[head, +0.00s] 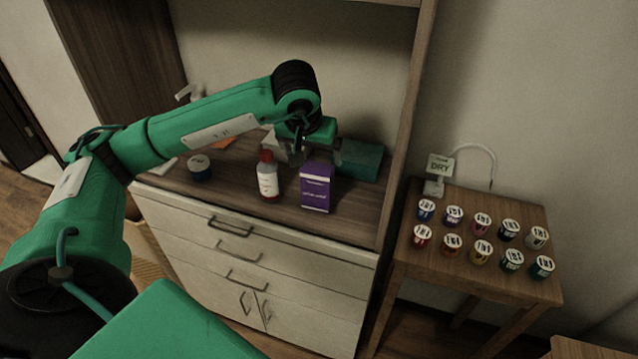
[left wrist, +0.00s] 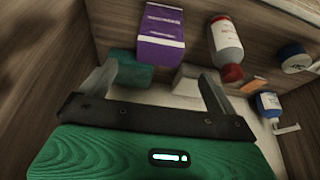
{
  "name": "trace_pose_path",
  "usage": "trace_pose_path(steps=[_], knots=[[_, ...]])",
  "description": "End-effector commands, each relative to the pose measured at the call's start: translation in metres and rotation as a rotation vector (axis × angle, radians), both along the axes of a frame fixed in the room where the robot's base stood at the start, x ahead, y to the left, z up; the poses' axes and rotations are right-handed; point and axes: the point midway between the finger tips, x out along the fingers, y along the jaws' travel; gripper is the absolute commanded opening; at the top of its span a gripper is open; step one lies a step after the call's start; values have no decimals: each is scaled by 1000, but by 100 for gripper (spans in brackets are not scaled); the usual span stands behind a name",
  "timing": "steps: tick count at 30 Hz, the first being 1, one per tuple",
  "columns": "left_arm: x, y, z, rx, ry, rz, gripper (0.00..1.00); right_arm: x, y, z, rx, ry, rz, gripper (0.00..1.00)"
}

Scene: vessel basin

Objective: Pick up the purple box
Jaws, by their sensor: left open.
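The purple box (head: 317,189) stands upright on the cabinet's wooden top, near its front edge, with a white band across its upper part. In the left wrist view the purple box (left wrist: 162,32) shows beyond the fingers, toward the top. My left gripper (head: 308,152) is above and behind the box, partly hidden by its own wrist. In the left wrist view my left gripper (left wrist: 155,88) has its two fingers spread wide, with nothing held between them. The box is apart from the fingers in that view. My right gripper does not show in either view.
A white bottle with a red cap (head: 267,178) stands close left of the box. A green box (head: 361,160) lies behind it to the right. A dark blue jar (head: 199,168) is farther left. The cabinet's side post (head: 408,130) rises on the right. A side table (head: 470,277) holds several small jars.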

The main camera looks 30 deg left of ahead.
Motion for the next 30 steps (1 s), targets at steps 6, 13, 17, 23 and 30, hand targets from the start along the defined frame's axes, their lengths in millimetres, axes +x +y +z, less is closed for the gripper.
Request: trace_pose_path(steps=[6,13,17,23,30], knots=[[12,3,-29,0,3,-1,94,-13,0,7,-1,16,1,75],[19,6,-42,-2,4,1,94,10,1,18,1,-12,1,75],[28,9,-59,0,6,-1,94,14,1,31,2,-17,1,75],[36,10,-79,-2,1,-2,94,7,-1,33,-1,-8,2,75],[36,11,-80,-1,0,-1,90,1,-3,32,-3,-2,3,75]])
